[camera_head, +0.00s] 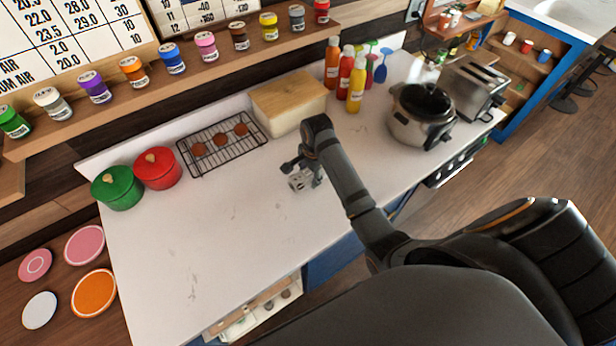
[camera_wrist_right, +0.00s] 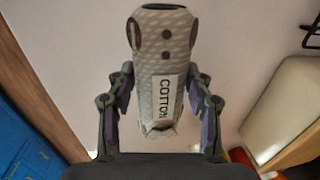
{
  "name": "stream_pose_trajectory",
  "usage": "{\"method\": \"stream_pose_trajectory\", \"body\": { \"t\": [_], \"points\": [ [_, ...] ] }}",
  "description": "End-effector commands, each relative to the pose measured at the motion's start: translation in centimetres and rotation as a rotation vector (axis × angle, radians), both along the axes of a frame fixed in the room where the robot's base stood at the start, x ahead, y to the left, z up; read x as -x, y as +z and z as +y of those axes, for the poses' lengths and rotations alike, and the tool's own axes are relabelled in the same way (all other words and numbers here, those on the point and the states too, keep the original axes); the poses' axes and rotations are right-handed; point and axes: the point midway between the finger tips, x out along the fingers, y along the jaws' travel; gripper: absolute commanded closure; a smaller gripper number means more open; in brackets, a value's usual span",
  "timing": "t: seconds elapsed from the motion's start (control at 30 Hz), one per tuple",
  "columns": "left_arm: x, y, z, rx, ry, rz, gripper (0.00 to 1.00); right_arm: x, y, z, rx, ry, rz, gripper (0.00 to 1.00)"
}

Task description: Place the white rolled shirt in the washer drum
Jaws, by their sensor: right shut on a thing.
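A pale grey-white patterned roll with a "COTTON" label, the rolled shirt (camera_wrist_right: 158,80), sits between the fingers of my right gripper (camera_wrist_right: 164,35) in the right wrist view. The fingers are closed on its two sides. In the head view my right gripper (camera_head: 303,172) is over the middle of the white counter, with the small pale roll (camera_head: 299,181) at its tip. I cannot tell whether the roll touches the counter. My left gripper is not in view. No washer drum can be made out in either view.
Red (camera_head: 158,168) and green pots (camera_head: 118,187) are at left. Bottles (camera_head: 357,82), a cooker (camera_head: 422,115) and a toaster (camera_head: 476,86) are at right. The counter's front left is clear.

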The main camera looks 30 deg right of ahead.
Motion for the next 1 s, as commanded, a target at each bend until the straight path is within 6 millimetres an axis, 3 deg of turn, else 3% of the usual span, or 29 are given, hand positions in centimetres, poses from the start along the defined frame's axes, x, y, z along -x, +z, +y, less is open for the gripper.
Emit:
{"method": "stream_pose_trajectory", "body": {
  "t": [0.23, 0.3, 0.5, 0.77, 0.8, 0.97, 1.0],
  "points": [
    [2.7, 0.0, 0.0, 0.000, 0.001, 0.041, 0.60, -0.8, -0.9, 0.2, -0.001, 0.000, 0.000, 0.84],
    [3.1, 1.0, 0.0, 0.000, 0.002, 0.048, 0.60, -0.7, -1.7, 0.2, 0.000, -0.001, 0.005, 0.84],
    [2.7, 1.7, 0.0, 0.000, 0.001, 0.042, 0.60, -0.9, -4.0, 0.1, 0.000, -0.001, -0.002, 0.84],
    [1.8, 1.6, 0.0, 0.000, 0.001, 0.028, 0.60, -0.8, -4.2, 0.1, 0.000, -0.001, -0.001, 0.84],
    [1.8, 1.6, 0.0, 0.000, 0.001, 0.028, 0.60, -0.8, -4.3, 0.1, 0.000, -0.001, 0.000, 0.47],
    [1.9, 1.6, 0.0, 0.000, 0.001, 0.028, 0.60, -0.8, -4.3, 0.1, 0.000, -0.001, 0.000, 0.26],
    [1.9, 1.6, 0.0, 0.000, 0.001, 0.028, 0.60, -0.8, -4.3, 0.1, 0.000, -0.001, 0.000, 0.26]
  ]
}}
